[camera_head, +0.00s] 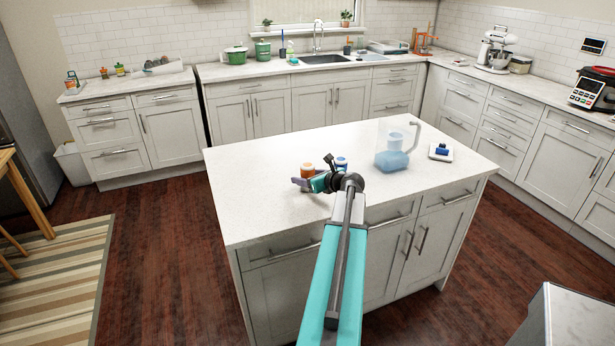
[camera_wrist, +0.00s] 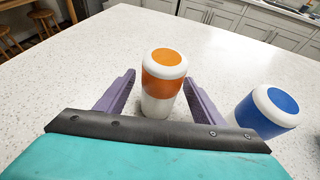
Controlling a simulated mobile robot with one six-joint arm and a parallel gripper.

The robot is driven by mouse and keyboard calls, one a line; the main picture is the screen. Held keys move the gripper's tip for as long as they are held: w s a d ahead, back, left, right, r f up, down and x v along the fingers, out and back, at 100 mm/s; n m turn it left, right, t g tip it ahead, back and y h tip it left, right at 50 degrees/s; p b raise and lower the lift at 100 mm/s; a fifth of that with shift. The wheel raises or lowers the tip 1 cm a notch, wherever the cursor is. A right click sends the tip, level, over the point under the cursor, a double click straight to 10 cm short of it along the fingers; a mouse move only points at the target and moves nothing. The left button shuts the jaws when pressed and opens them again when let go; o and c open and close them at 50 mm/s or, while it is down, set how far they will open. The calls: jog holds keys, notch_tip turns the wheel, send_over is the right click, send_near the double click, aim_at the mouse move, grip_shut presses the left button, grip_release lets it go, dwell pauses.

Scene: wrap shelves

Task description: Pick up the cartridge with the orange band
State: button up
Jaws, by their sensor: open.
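The cartridge with the orange band (camera_wrist: 162,82) stands upright on the island top, white with an orange band and orange top. In the wrist view it is between the two purple fingers of my gripper (camera_wrist: 160,90), which are open with a gap on each side of it. In the head view the orange-banded cartridge (camera_head: 307,170) shows beside my gripper (camera_head: 301,181), partly hidden by it. A cartridge with a blue band (camera_wrist: 267,110) stands to the right, outside the fingers; it also shows in the head view (camera_head: 341,163).
A clear pitcher (camera_head: 393,150) with bluish contents stands on the island (camera_head: 260,155) to the right. Beyond it is a small white tray (camera_head: 441,152) with a blue item. The island's left and back parts are clear. Counters with kitchenware line the walls.

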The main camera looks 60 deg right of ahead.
aim_at(302, 175)
jog(key=shift+p+x, duration=0.4)
jog(key=shift+x, duration=1.4)
jog(key=shift+s, duration=0.1)
jog(key=c, duration=1.2)
jog(key=shift+r, duration=0.1)
jog(key=shift+r+b, duration=0.9)
jog(key=shift+r, duration=4)
